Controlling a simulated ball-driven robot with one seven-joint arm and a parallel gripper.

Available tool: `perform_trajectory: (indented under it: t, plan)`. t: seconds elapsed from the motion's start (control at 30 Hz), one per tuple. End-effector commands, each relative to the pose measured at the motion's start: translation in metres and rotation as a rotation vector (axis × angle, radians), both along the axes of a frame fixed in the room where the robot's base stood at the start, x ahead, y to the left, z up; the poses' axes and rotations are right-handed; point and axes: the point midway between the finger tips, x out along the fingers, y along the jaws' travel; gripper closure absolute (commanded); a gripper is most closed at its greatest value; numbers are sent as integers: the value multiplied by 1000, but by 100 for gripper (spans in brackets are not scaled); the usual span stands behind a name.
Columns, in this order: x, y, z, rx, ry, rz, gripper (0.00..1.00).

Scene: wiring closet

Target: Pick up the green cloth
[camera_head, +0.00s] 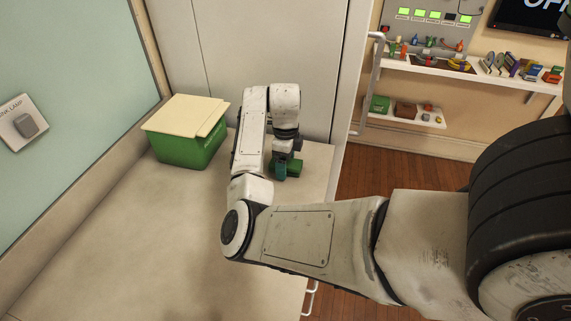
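A small dark green thing (293,168), which looks like the green cloth, is at the right part of the pale counter top. My arm reaches over the counter and bends down at its end. My gripper (284,162) points down right at the green thing. The fingers are small and partly hidden by my arm's last links. I cannot tell whether they are open or shut, or whether they touch the cloth. A teal patch beside the green thing may be part of the gripper or of the cloth.
A green box (190,150) with a cream lid (186,115) stands at the back left of the counter (130,230). Tall grey doors (262,45) rise behind it. Shelves (480,75) with small items hang at the right. The counter's front left is clear.

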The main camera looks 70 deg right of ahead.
Motion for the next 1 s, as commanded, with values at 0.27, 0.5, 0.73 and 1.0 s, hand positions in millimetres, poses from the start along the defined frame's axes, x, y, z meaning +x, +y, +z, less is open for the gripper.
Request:
perform_trajectory:
  t: [0.27,0.5,0.73,1.0]
  plan:
    - [0,0,-1,-1,0,0,21]
    - [0,0,-1,-1,0,1,44]
    - [0,0,-1,-1,0,1,66]
    - [0,0,-1,-1,0,1,73]
